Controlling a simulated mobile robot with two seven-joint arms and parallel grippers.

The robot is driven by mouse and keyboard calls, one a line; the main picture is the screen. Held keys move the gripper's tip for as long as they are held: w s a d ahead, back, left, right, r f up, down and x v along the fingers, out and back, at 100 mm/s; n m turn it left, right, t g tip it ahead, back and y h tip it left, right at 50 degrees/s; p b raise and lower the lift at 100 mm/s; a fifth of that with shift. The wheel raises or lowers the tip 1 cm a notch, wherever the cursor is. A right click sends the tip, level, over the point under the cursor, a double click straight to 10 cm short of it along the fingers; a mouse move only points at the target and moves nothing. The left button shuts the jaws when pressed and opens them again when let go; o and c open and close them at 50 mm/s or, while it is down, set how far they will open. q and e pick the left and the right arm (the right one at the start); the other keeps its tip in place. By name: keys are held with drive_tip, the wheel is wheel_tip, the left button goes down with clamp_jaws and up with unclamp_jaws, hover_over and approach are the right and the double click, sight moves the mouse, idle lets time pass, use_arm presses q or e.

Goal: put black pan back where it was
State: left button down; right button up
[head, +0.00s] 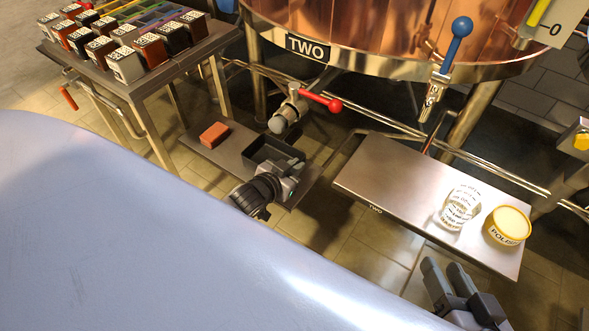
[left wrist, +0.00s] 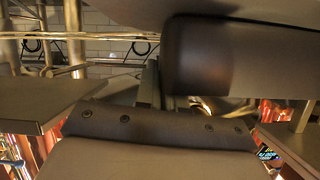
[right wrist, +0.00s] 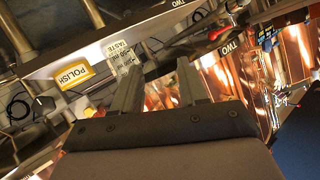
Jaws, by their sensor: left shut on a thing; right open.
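The black pan (head: 262,158) is a shallow dark rectangular tray over the right part of a low grey shelf (head: 210,155) under the copper vessel. I cannot tell whether it rests on the shelf or is just above it. My left gripper (head: 290,170) is shut on the pan's near right side. In the left wrist view a large dark form hides most of the fingers, and I cannot tell the pan's outline there. My right gripper (head: 445,270) is open and empty, in front of the right-hand shelf; its fingers (right wrist: 160,85) show in the right wrist view.
An orange-red block (head: 214,134) lies left of the pan. A valve with a red handle (head: 322,101) hangs just above the pan. The right-hand shelf (head: 385,185) holds a clear jar (head: 458,210) and a polish tub (head: 508,227). A table with several small boxes (head: 125,64) stands left.

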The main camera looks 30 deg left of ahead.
use_arm(q)
drive_tip(key=shift+r, duration=0.1)
drive_tip(key=c, duration=1.2)
unclamp_jaws()
drive_tip(key=shift+c, duration=0.2)
drive_tip(key=shift+s, duration=0.2)
drive_tip(key=p+v, duration=0.4)
drive_tip(key=v, duration=0.7)
drive_tip(key=shift+s+p, duration=0.3)
drive_tip(key=shift+p, duration=0.1)
use_arm(e)
drive_tip(key=d, duration=0.1)
drive_tip(key=s+d+h, duration=0.1)
drive_tip(key=d+r+n+h, duration=0.1)
drive_tip(key=d, duration=0.1)
drive_tip(key=shift+s, duration=0.15)
use_arm(q)
drive_tip(key=shift+r, duration=0.1)
